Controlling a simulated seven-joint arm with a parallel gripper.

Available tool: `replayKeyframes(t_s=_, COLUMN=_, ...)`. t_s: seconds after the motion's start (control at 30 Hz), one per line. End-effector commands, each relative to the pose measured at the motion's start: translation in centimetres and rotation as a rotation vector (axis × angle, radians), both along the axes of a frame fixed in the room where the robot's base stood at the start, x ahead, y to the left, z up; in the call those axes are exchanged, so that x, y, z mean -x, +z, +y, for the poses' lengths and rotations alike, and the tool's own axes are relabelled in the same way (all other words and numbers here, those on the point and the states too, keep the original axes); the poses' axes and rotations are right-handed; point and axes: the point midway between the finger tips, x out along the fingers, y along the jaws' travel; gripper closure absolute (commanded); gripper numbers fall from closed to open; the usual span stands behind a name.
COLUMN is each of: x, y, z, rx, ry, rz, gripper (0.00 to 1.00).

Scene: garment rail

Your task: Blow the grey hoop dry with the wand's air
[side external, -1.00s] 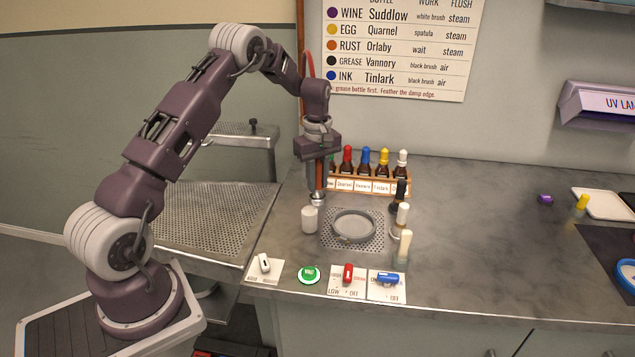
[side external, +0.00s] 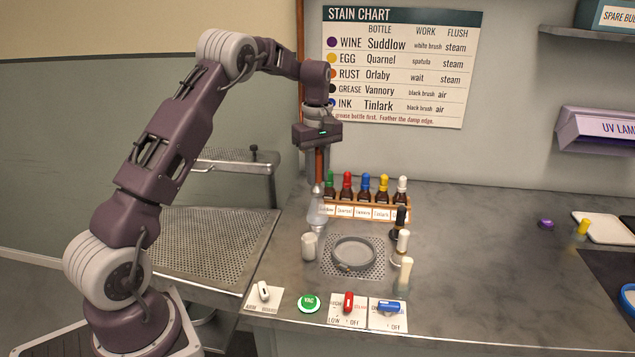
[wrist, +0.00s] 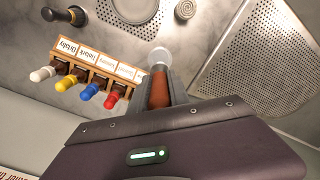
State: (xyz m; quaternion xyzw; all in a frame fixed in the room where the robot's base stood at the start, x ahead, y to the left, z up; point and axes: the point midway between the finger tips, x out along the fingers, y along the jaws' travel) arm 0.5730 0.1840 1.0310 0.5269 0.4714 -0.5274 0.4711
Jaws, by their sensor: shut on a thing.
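The grey hoop (side external: 342,267) lies flat on a small perforated plate (side external: 327,269) in the counter; in the wrist view part of the hoop (wrist: 135,20) shows at the top edge. My gripper (side external: 319,150) is shut on the wand (side external: 319,166), which has a reddish-brown handle and points down. In the wrist view the wand (wrist: 159,92) ends in a pale round tip. In the side view the tip is above the counter, behind and left of the hoop, apart from it. A pale, see-through shape surrounds the tip; I cannot tell if it is steam.
A bottle rack (side external: 375,212) stands behind the hoop. In front are a white-knobbed switch (side external: 264,291), a green VAC button (side external: 309,303), a red lever (side external: 348,302) and a blue switch (side external: 388,307).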

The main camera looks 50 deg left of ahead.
Motion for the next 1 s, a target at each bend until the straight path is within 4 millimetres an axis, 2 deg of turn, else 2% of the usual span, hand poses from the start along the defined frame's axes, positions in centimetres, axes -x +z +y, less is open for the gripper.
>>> replayKeyframes(t_s=0.17, x=-0.1, y=0.0, z=-0.1, rx=0.0, ry=-0.001, rz=-0.001, gripper=1.0)
replayKeyframes(t_s=0.27, x=-0.4, y=0.1, z=-1.7, rx=0.0, ry=-0.004, rz=-0.002, gripper=1.0)
replayKeyframes(t_s=0.5, x=-1.0, y=0.4, z=-10.3, rx=0.0, ry=-0.007, rz=-0.002, gripper=1.0)
replayKeyframes(t_s=0.63, x=-0.8, y=0.5, z=-13.5, rx=0.0, ry=-0.003, rz=-0.001, gripper=1.0)
replayKeyframes(t_s=0.77, x=-0.7, y=-0.2, z=-14.3, rx=0.001, ry=0.001, rz=0.001, gripper=1.0)
replayKeyframes(t_s=1.0, x=-0.6, y=-3.4, z=-14.1, rx=0.001, ry=0.001, rz=0.002, gripper=1.0)
